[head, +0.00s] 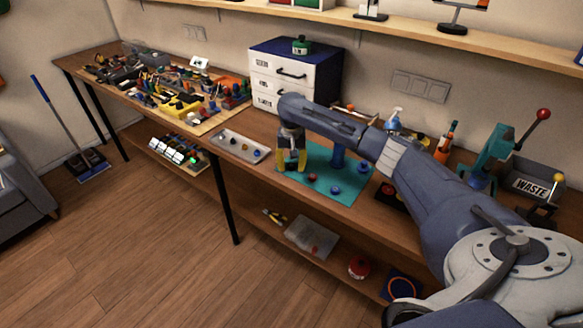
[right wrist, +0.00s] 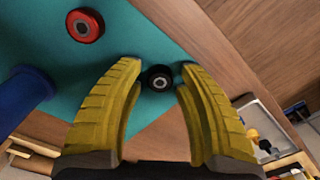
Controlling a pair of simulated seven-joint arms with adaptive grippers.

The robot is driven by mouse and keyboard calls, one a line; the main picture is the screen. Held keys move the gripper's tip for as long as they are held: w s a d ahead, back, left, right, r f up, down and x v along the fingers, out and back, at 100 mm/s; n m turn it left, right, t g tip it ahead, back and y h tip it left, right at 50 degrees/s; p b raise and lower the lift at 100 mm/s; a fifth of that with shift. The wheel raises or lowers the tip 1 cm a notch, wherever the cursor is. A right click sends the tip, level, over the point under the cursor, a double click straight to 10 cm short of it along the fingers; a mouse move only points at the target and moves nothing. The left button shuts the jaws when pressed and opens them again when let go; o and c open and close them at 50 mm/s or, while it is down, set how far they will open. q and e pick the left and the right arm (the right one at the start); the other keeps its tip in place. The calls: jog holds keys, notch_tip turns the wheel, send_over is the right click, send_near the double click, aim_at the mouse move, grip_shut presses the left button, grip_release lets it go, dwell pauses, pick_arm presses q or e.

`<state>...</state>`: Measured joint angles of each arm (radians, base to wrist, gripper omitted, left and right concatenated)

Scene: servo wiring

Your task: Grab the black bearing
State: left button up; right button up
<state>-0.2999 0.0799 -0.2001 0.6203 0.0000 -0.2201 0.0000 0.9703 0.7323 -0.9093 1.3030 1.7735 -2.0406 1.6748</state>
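The black bearing (right wrist: 158,78), a small dark ring with a light metal centre, lies on the teal mat (right wrist: 140,40) near the mat's edge. My right gripper (right wrist: 157,68) is open, with its yellow fingers on either side of the bearing and a gap to each. In the head view my right gripper (head: 291,168) points down over the left part of the mat, and I cannot make out the black bearing there. My left gripper is not in view.
A red bearing (right wrist: 85,25) lies on the mat near the black one. A blue bearing (head: 335,190) lies farther right, and a blue post (head: 338,157) stands on the mat. A grey tray (head: 225,148) with small parts sits to the left. A drawer cabinet (head: 322,75) stands behind.

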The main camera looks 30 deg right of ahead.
grip_shut()
jog(key=shift+r, duration=0.15)
